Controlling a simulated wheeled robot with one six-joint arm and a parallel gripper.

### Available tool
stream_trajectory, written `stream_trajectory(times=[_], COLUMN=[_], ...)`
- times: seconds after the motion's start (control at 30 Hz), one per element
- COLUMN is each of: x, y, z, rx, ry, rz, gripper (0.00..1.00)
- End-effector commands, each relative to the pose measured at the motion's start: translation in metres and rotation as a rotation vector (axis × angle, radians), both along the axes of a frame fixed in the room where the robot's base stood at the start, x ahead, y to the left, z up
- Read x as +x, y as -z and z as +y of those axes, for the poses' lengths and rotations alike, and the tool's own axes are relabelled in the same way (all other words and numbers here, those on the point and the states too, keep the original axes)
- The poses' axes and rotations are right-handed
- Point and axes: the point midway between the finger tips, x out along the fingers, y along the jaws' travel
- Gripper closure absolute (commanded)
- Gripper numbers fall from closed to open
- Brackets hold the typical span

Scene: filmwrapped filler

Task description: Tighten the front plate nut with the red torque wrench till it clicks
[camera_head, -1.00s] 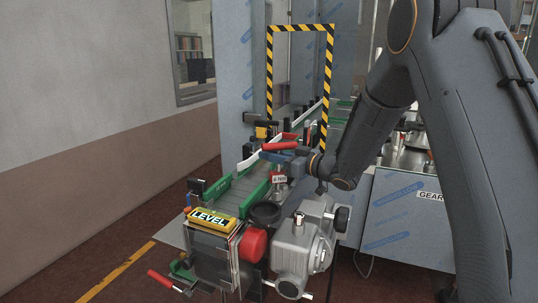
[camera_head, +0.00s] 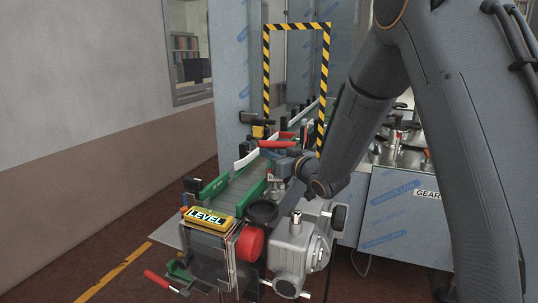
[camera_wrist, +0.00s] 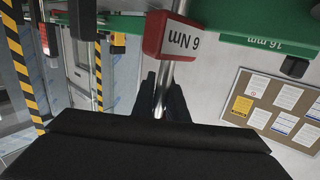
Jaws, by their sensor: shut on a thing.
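In the wrist view, a red block (camera_wrist: 174,36) marked "6 Nm" sits on a bright metal shaft (camera_wrist: 164,78), which I take for the red torque wrench. My gripper (camera_wrist: 163,92) has its two dark fingers shut on either side of this shaft. In the head view my gripper (camera_head: 283,167) is low over the near end of the conveyor, and it mostly hides the red block. I cannot make out the front plate nut in either view.
A yellow LEVEL box (camera_head: 208,219), a red round knob (camera_head: 250,243) and a grey motor housing (camera_head: 298,245) crowd the conveyor's near end. A red handle (camera_head: 276,143) lies behind my gripper. A striped frame (camera_head: 267,80) spans the conveyor. Green rail (camera_wrist: 235,38) marked "16 mm" is close.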

Motion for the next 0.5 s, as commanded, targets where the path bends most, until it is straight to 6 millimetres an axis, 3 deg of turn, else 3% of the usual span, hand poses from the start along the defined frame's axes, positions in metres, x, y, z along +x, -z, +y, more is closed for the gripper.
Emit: stream_trajectory(times=[0.27, 0.5], x=[0.0007, 0.002], y=[-0.0004, -0.0001], z=[-0.0007, -0.0041], rx=[-0.001, 0.001], ry=[0.015, 0.137], rz=[-0.002, -0.003], gripper=[1.0, 1.0])
